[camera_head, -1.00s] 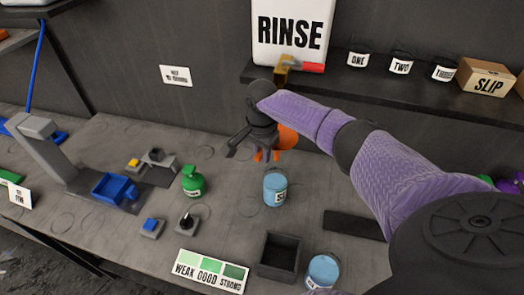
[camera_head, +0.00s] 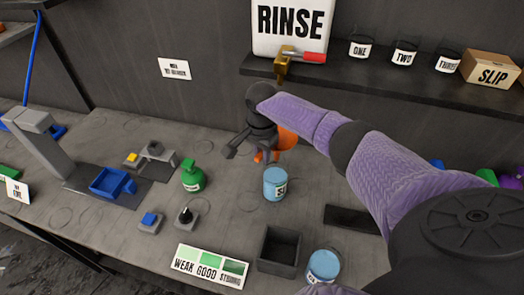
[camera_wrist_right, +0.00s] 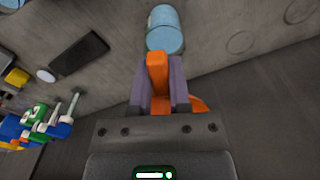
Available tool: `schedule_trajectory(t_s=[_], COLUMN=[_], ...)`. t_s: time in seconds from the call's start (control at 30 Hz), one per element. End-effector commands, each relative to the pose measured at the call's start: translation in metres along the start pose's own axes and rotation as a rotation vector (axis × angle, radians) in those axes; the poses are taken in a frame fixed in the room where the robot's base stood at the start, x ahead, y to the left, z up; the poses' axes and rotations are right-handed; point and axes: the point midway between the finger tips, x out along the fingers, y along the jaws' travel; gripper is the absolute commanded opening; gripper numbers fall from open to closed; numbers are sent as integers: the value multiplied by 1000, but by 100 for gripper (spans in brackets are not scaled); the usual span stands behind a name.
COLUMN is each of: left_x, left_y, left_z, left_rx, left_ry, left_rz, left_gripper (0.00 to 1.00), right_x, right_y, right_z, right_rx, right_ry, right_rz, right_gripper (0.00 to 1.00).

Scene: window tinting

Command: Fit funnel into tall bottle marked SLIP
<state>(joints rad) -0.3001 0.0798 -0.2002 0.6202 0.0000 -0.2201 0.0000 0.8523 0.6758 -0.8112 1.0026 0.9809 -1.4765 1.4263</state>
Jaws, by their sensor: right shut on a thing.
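My right gripper (camera_head: 262,150) is shut on an orange funnel (camera_head: 287,139), holding it in the air behind the blue bottle. In the right wrist view, an orange part of the funnel (camera_wrist_right: 158,73) is between the purple-grey fingers, and more orange shows behind them at the right. The light-blue bottle (camera_head: 275,186) stands upright on the bench, its white label turned partly away; only an S reads clearly. It also shows beyond the fingertips in the right wrist view (camera_wrist_right: 164,28). The funnel is apart from the bottle in the head view. My left gripper is not in view.
A second blue container (camera_head: 323,267) stands near the front beside an open dark box (camera_head: 279,250). A green bottle (camera_head: 192,177) is to the left. A shelf at the back holds a RINSE jug (camera_head: 290,30) with a tap, and a SLIP carton (camera_head: 489,70).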

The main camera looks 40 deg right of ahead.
Motion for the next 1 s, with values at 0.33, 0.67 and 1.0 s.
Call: schedule_trajectory(t_s=[0.33,0.67,1.0], left_x=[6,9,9], left_y=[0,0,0], left_z=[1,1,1], left_rx=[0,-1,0], left_ry=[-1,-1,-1], left_rz=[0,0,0], left_gripper=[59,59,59], right_x=[12,17,17], right_y=[0,0,0], right_z=[0,0,0], right_rx=[1,0,0], right_ry=[0,-1,0], right_rz=[0,0,0], right_gripper=[0,0,64])
